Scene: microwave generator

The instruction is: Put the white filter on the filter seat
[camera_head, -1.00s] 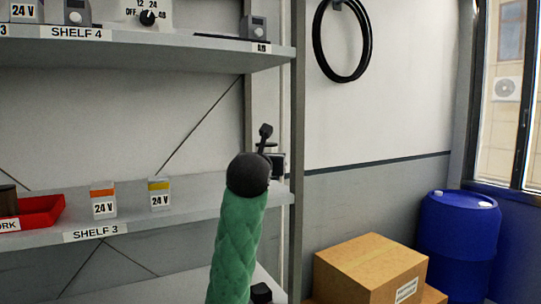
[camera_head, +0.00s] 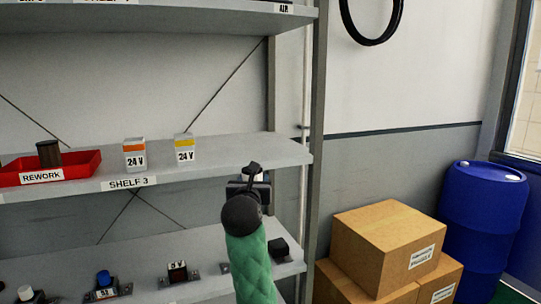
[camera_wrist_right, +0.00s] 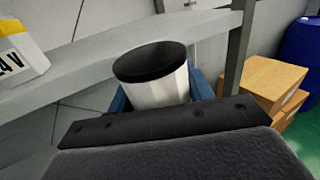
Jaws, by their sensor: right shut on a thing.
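The white filter (camera_wrist_right: 158,88) is a white cylinder with a dark top. In the right wrist view it stands slightly tilted between the blue fingers of my right gripper (camera_wrist_right: 160,98), which is shut on it. In the head view my right gripper (camera_head: 250,186) is in front of the right end of shelf 3, and the wrist mostly hides the filter. On the lower shelf a white-capped part (camera_head: 25,293) and a blue-capped part (camera_head: 103,279) sit on mounts. I cannot tell which mount is the filter seat. My left gripper is not in view.
Shelf 3 (camera_head: 225,158) carries a red REWORK tray (camera_head: 85,170) and two 24 V boxes. The lower shelf (camera_head: 225,283) also has a 5 V part (camera_head: 178,272) and a dark block (camera_head: 278,248). A shelf post (camera_head: 318,130), cardboard boxes (camera_head: 365,250) and a blue barrel (camera_head: 480,215) stand at right.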

